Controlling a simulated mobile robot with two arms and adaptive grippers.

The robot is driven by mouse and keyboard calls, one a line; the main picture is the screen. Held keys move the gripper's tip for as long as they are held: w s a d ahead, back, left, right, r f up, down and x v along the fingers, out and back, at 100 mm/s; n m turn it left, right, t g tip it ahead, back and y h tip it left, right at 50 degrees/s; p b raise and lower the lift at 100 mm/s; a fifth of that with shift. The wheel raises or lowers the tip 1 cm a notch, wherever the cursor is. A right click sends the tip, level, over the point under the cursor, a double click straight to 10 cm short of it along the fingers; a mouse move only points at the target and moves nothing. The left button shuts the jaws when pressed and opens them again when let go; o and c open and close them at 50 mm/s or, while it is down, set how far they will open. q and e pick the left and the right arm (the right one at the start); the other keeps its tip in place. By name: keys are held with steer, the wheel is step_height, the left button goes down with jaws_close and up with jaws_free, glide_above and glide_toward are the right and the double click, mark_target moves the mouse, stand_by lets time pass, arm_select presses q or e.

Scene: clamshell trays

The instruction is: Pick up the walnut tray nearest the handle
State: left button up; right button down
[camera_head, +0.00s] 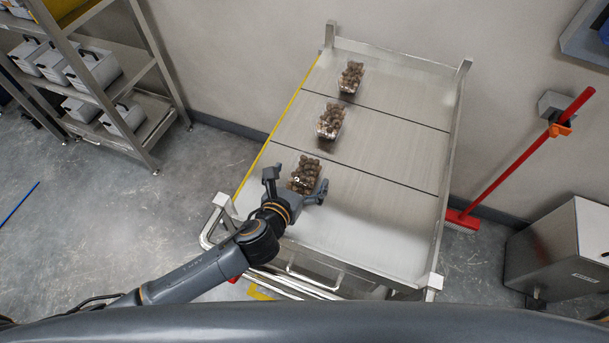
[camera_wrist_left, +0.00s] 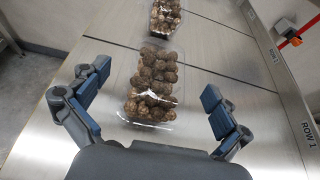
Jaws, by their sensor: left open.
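The walnut tray nearest the handle (camera_head: 306,172), a clear clamshell filled with brown walnuts, sits on the steel cart top towards its front left. It also shows in the left wrist view (camera_wrist_left: 151,92). My left gripper (camera_head: 296,184) is open, with one finger on each side of this tray. In the left wrist view my left gripper (camera_wrist_left: 156,87) shows clear gaps between both fingers and the tray. My right gripper is not in view.
Two more walnut trays stand behind in a row, a middle one (camera_head: 330,121) and a far one (camera_head: 351,77). The cart top (camera_head: 390,210) is bare to their right, with raised edges and corner posts. A shelf rack (camera_head: 130,90) stands left; a red broom (camera_head: 520,160) leans right.

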arm_select(q)
steer(key=shift+x, duration=1.55)
steer(key=shift+s+a, duration=0.1)
steer(key=shift+s, duration=0.05)
steer(key=c, duration=1.1)
steer(key=shift+r, duration=0.1)
